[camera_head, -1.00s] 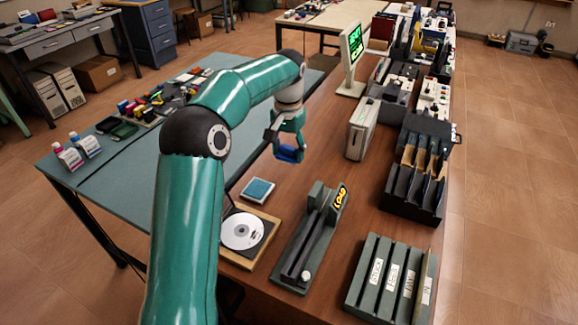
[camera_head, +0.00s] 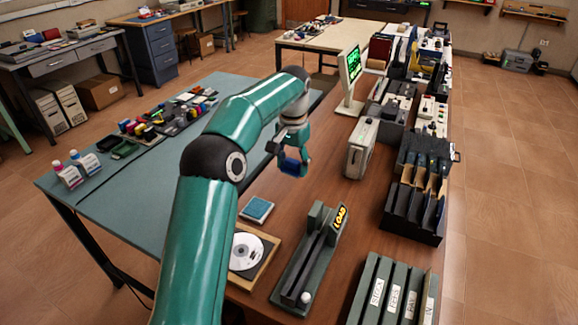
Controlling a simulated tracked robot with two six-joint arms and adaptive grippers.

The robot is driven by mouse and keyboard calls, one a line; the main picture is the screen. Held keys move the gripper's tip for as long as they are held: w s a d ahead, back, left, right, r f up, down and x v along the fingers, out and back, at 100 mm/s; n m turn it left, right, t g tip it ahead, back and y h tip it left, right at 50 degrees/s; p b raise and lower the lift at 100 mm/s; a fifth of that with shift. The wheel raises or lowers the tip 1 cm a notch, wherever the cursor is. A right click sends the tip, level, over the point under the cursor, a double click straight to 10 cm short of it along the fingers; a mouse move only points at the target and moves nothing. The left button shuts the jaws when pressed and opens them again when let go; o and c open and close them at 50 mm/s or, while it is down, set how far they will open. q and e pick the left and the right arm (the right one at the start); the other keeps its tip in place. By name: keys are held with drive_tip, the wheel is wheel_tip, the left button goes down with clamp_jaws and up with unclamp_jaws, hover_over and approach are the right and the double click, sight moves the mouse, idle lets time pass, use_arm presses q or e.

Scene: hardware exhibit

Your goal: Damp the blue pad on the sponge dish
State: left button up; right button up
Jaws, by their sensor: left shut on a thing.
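My left gripper (camera_head: 291,166) is shut on the blue pad (camera_head: 293,168) and holds it above the brown bench top. The pad is small and partly hidden by the fingers. The sponge dish (camera_head: 245,216) is a small pale square dish with a blue sponge (camera_head: 258,208) in it. It sits on the bench, below and left of the gripper in the picture, clearly apart from the pad. My right gripper is not in view.
A disc (camera_head: 246,252) on a wooden board lies just in front of the dish, partly behind my left arm. A grey fixture marked LOAD (camera_head: 312,262) stands to the right. A pale grey box (camera_head: 360,148) stands beyond. Slotted racks (camera_head: 392,290) line the right edge.

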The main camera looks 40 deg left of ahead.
use_arm(q)
drive_tip(key=a+f+p, duration=0.2)
drive_tip(key=a+f, duration=0.4)
drive_tip(key=n+p, duration=0.1)
approach(257, 207)
drive_tip(key=shift+d+f, duration=0.15)
drive_tip(key=shift+f, duration=0.15)
drive_tip(key=shift+f+b, duration=1.85)
drive_tip(key=shift+f, duration=1)
drive_tip(key=shift+f+b, duration=0.3)
drive_tip(key=shift+f, duration=0.2)
drive_tip(key=shift+r, duration=0.1)
drive_tip(key=shift+r+p, duration=2.4)
drive_tip(key=shift+r, duration=1.05)
